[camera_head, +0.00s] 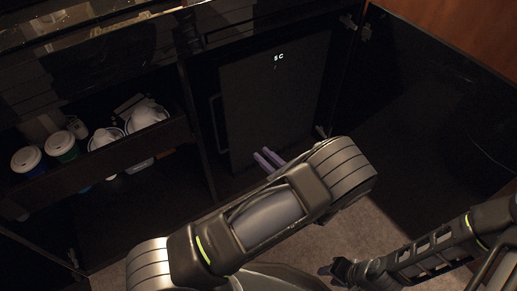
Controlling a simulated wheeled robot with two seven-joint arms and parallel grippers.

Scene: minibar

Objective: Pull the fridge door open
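The fridge door (275,105) is a dark, flat panel inside the cabinet, with a small lit "5C" readout near its top. It looks shut. A thin upright outline, perhaps a handle, shows at its left edge. My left gripper (268,159) is in front of the door's lower part, with two pale fingers a little apart and nothing seen between them. I cannot tell whether they touch the door. My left forearm hides the gripper's body. My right gripper (338,270) is low over the carpet, away from the door; its fingers are too dark to read.
A dark cabinet door (415,110) stands open on the right, with hinges at the cabinet edge. On the left, an open shelf (100,165) holds lidded cups (62,145) and white bowls (147,115). Carpet (370,225) lies clear in front.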

